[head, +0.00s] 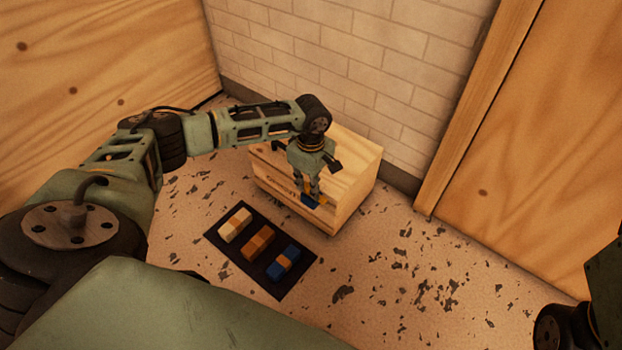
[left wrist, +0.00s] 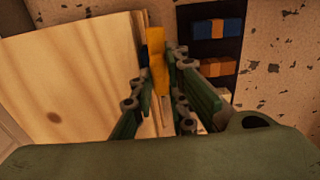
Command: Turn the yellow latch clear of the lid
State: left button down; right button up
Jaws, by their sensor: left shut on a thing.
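A pale wooden box (head: 345,180) with a lid stands against the brick wall; it fills the left of the left wrist view (left wrist: 70,75). In the head view the blue part (head: 308,204) shows just below the fingertips. My left gripper (head: 314,190) points down at the box front, shut on the yellow latch, with one finger on each side. The fingers partly hide the latch, so its exact angle to the lid is unclear.
A black mat (head: 213,236) lies on the speckled floor before the box. It carries a cream roll (head: 234,225), an orange roll (head: 258,243) and a blue roll with an orange band (head: 283,262). Wooden panels stand left and right. The floor right of the mat is clear.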

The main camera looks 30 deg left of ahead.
pick_arm(q)
jog(key=c, duration=1.7)
grip_release()
jog(key=shift+r, duration=0.25)
notch_tip(320, 180, up, 12)
jog(key=shift+f, duration=0.2)
